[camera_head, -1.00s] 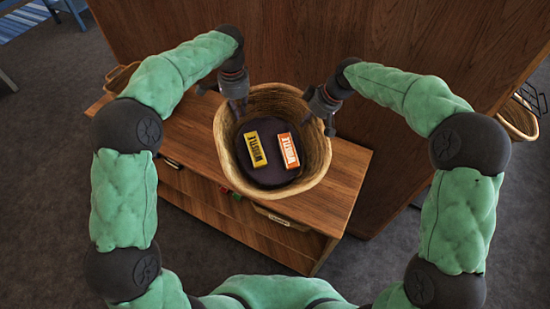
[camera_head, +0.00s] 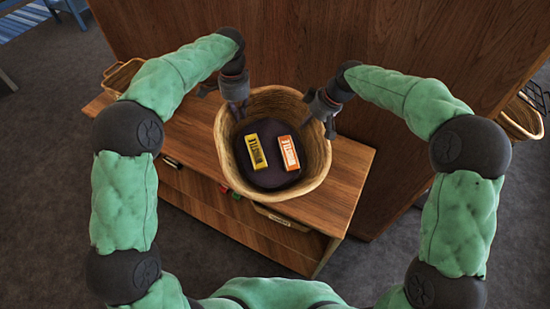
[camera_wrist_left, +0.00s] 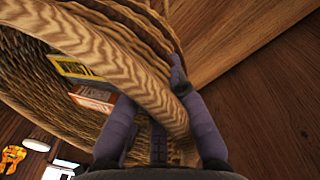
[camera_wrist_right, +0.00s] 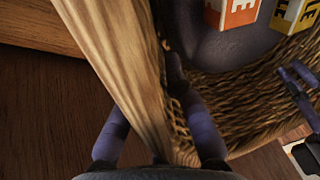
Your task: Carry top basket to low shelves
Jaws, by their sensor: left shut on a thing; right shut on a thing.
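The woven basket (camera_head: 318,165) is in the middle of the head view, upright, over the wooden shelf unit's top. It holds a dark lining, a yellow box (camera_head: 256,152) and an orange-and-white box (camera_head: 289,153). My left gripper (camera_head: 238,108) is shut on the rim at the back left; the left wrist view shows its fingers on either side of the rim (camera_wrist_left: 130,70). My right gripper (camera_head: 326,115) is shut on the rim at the back right; the right wrist view shows the rim (camera_wrist_right: 120,50) between its fingers. I cannot tell whether the basket's bottom touches the top.
The wooden shelf unit (camera_head: 345,185) has lower shelves at its front, with a labelled basket (camera_head: 285,219) partly visible. Another basket (camera_head: 122,75) stands at its left end. A tall wooden panel (camera_head: 420,60) rises behind. A wire-and-wicker basket (camera_head: 520,120) is at far right. Carpet surrounds the unit.

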